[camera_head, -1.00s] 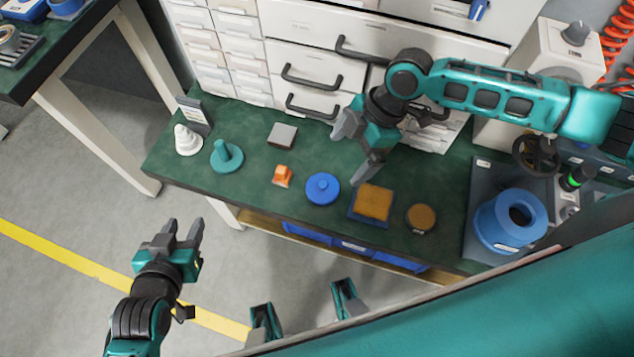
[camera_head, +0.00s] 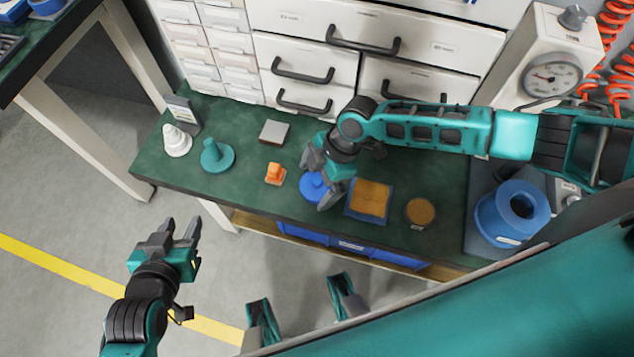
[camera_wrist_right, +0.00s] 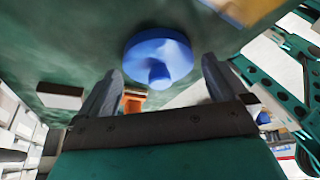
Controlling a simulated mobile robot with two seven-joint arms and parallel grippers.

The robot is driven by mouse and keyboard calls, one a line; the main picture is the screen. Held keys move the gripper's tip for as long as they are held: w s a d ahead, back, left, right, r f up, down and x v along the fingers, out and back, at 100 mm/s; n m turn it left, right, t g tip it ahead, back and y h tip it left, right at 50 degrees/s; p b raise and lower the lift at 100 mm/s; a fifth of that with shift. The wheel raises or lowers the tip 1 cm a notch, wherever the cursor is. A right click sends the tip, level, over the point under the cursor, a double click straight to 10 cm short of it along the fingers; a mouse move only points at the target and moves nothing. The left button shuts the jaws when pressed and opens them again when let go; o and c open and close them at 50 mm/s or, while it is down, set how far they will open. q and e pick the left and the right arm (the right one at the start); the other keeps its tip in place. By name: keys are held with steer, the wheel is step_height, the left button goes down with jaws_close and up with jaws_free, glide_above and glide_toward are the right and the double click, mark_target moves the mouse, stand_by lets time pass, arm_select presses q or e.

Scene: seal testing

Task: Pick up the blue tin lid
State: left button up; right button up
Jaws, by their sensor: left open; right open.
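The blue tin lid (camera_head: 312,187), a round disc with a knob, lies on the green bench top and is partly hidden by my right gripper in the head view. My right gripper (camera_head: 318,184) is open above it. In the right wrist view the lid (camera_wrist_right: 158,58) shows ahead, between the lines of the two open fingers (camera_wrist_right: 160,88), with its knob towards the camera. I cannot tell the exact gap, but nothing is held. My left gripper (camera_head: 180,232) is open and empty, away from the bench over the floor.
An orange block (camera_head: 275,174) and a teal knobbed piece (camera_head: 216,156) lie left of the lid. A blue-edged tan pad (camera_head: 369,199) and a round brown-topped tin (camera_head: 419,212) lie right. A grey block (camera_head: 274,132) is behind. Drawers (camera_head: 305,60) bound the back.

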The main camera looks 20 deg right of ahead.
steer(key=c, duration=0.9)
steer(key=shift+r, duration=0.1)
